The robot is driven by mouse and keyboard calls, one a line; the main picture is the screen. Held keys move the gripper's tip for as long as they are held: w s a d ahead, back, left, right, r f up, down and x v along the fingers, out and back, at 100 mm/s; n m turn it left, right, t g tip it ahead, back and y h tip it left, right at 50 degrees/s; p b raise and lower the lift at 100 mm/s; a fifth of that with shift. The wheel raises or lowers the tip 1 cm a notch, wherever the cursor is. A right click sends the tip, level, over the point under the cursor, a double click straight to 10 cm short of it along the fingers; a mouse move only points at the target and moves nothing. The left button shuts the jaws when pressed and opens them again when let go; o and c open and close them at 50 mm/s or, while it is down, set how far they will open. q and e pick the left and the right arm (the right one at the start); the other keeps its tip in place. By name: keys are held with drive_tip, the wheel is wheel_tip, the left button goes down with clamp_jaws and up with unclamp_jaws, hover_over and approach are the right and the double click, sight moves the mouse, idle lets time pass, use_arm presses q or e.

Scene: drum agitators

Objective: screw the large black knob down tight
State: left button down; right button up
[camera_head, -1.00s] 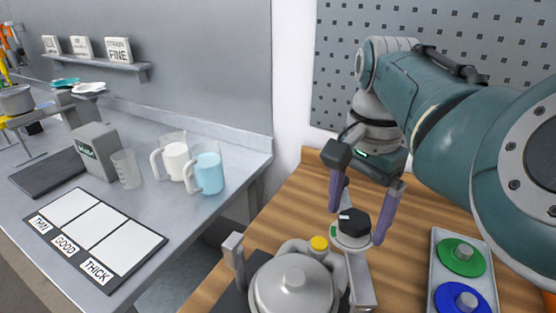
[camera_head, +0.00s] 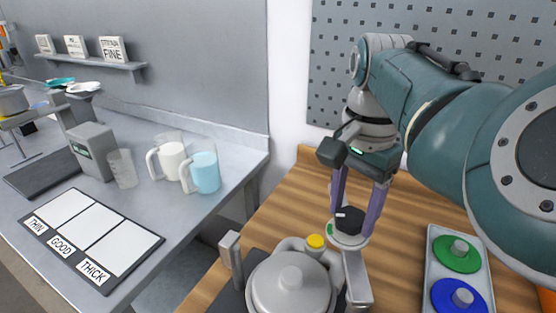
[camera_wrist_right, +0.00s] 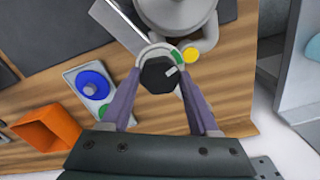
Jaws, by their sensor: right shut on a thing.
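The large black knob (camera_head: 350,220) sits on a round light-grey mount beside the grey machine with a domed lid (camera_head: 290,284). It is dark, faceted, and has a white mark on its top. My right gripper (camera_head: 356,226) comes down from above, with its purple fingers closed in on the knob, one on each side. In the right wrist view the knob (camera_wrist_right: 158,75) lies between the two fingertips, its white mark towards the upper right. My left gripper is not in view.
A yellow cap (camera_head: 316,241) and a metal bracket (camera_head: 357,280) stand close to the knob. A tray (camera_head: 430,262) with green and blue knobbed discs lies to the right. Jugs (camera_head: 205,172) stand on the left bench. An orange bin (camera_wrist_right: 45,133) shows in the wrist view.

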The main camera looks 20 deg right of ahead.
drive_tip(key=shift+r, duration=0.1)
drive_tip(key=shift+r+n+p, duration=0.15)
drive_tip(key=shift+n+p, duration=1)
drive_tip(key=shift+n, duration=0.05)
drive_tip(key=n+p, duration=0.2)
drive_tip(key=n, duration=0.1)
drive_tip(key=shift+n, duration=0.3)
drive_tip(key=n+p, duration=0.1)
drive_tip(key=n, duration=0.3)
drive_tip(key=shift+d+p, duration=0.1)
drive_tip(key=shift+p, duration=0.3)
drive_tip(key=shift+f+n+p, duration=0.15)
drive_tip(key=shift+n+p, duration=0.05)
drive_tip(key=shift+n, duration=0.9)
drive_tip(key=shift+f+n+p, duration=0.15)
drive_tip(key=shift+n, duration=0.95)
drive_tip(key=o, duration=1.4)
